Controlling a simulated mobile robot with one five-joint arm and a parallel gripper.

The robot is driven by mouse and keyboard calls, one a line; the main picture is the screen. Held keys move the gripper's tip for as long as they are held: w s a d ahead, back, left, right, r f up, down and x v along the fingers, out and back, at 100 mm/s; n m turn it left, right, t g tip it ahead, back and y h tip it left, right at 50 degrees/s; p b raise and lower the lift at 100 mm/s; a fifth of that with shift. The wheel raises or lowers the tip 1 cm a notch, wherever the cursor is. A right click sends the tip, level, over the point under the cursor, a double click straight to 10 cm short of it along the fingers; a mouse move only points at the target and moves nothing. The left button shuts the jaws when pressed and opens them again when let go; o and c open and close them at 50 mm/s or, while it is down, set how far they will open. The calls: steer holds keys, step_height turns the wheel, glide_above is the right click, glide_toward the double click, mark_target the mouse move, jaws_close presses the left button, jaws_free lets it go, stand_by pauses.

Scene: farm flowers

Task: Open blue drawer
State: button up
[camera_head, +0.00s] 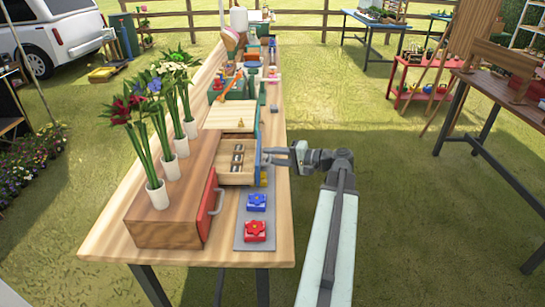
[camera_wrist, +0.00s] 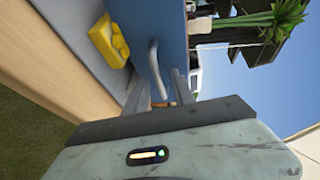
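The blue drawer stands open in the head view, with its blue front (camera_head: 259,152) out over the table's right side. Its pale wooden inside (camera_head: 238,172) shows several small dark items. My gripper (camera_head: 272,157) is at that front. In the wrist view the blue front (camera_wrist: 155,22) fills the upper middle, and its grey bar handle (camera_wrist: 155,68) reaches down between my gripper's two fingers (camera_wrist: 160,92). The fingers are spread apart, one on each side of the handle. Whether either finger touches the handle is not clear.
The wooden cabinet (camera_head: 165,215) also has a shut red drawer (camera_head: 208,205) in front. White vases (camera_head: 156,193) of flowers stand on top. A blue block (camera_head: 256,202) and a red block (camera_head: 255,231) lie on a grey mat (camera_head: 242,217). A yellow block (camera_wrist: 108,42) shows in the wrist view.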

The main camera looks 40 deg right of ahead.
steer(key=p+v, duration=0.1)
steer(key=v, duration=0.6)
steer(key=shift+s, duration=0.35)
steer(key=shift+d+r, duration=0.1)
steer(key=shift+d, duration=0.05)
